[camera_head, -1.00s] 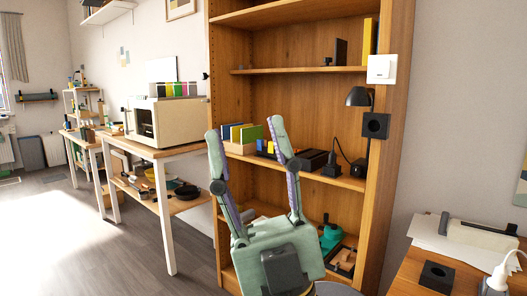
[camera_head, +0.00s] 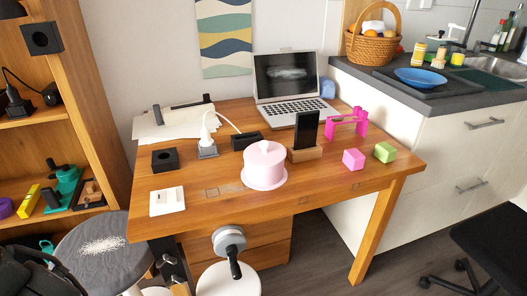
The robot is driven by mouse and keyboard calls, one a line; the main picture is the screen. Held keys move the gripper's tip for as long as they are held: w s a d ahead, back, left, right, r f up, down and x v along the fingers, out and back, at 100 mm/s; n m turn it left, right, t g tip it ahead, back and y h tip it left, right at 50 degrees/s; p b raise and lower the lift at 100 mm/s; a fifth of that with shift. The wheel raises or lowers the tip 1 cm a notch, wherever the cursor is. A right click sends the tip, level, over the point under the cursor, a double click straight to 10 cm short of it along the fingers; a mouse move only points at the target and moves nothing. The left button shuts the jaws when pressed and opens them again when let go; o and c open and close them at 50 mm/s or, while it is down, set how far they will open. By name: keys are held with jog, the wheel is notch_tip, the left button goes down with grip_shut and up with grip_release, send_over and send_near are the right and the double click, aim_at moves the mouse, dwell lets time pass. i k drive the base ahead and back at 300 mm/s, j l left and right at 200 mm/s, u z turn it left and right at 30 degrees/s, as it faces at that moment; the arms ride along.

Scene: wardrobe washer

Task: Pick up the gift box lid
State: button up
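A pink round piece with a domed top, a small knob and a wider flat rim (camera_head: 264,165) stands upright near the front middle of the wooden desk (camera_head: 330,190). It is the only thing in view that looks like the gift box lid; I cannot tell whether a box is under it. The green fingers of my gripper are not visible now, so its state and its place relative to the pink piece do not show.
Around the pink piece are a black phone on a wooden stand (camera_head: 306,135), pink (camera_head: 353,159) and green (camera_head: 385,152) cubes, a white plug (camera_head: 207,140) and a white switch (camera_head: 167,201). A laptop (camera_head: 287,85) stands behind. A grey stool (camera_head: 95,265) is at lower left.

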aim_at(262, 154)
jog(key=l, duration=0.65)
jog(key=i+l, duration=0.1)
jog(key=l, duration=0.55)
jog(key=j+u, duration=0.05)
